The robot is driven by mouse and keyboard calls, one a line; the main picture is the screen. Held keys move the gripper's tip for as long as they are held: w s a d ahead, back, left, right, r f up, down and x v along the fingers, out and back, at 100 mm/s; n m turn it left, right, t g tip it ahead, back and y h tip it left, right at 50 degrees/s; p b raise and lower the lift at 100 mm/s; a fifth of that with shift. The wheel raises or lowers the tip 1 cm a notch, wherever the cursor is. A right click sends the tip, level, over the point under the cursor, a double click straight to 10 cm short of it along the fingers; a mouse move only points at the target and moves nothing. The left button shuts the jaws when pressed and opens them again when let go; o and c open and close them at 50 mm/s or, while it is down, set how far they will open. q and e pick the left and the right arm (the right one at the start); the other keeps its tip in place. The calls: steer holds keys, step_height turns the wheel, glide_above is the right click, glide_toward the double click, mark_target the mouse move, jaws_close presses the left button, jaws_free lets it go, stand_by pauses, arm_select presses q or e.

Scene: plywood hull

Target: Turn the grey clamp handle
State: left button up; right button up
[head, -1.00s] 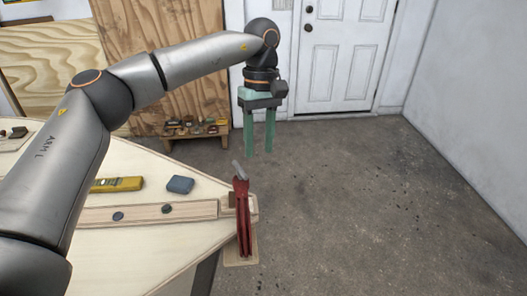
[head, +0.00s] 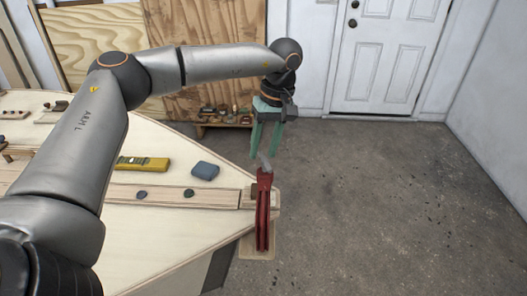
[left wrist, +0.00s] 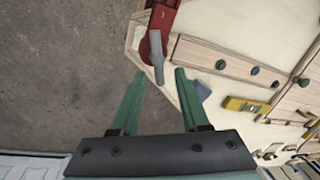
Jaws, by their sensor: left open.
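The red clamp (head: 263,215) sits upright at the pointed end of the plywood hull. Its grey handle (head: 264,161) sticks up from the top. My left gripper (head: 265,153) has green fingers pointing down, open and empty, just above and behind the handle. In the left wrist view the grey handle (left wrist: 157,60) shows in line with the gap between the open fingertips (left wrist: 160,73), seemingly just beyond them. The red clamp body (left wrist: 160,20) runs to the top edge there. I cannot tell if a finger touches the handle. My right gripper is not in view.
On the hull panel (head: 170,225) lie a wooden strip (head: 165,194) with dark knobs, a yellow level (head: 143,163) and a blue-grey block (head: 205,170). A low wooden shelf (head: 225,120) stands behind. The concrete floor (head: 380,200) to the right is clear.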

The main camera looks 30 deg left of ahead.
arm_select(q)
steer(key=shift+s+f, duration=0.1)
steer(key=shift+f, duration=0.5)
jaws_close()
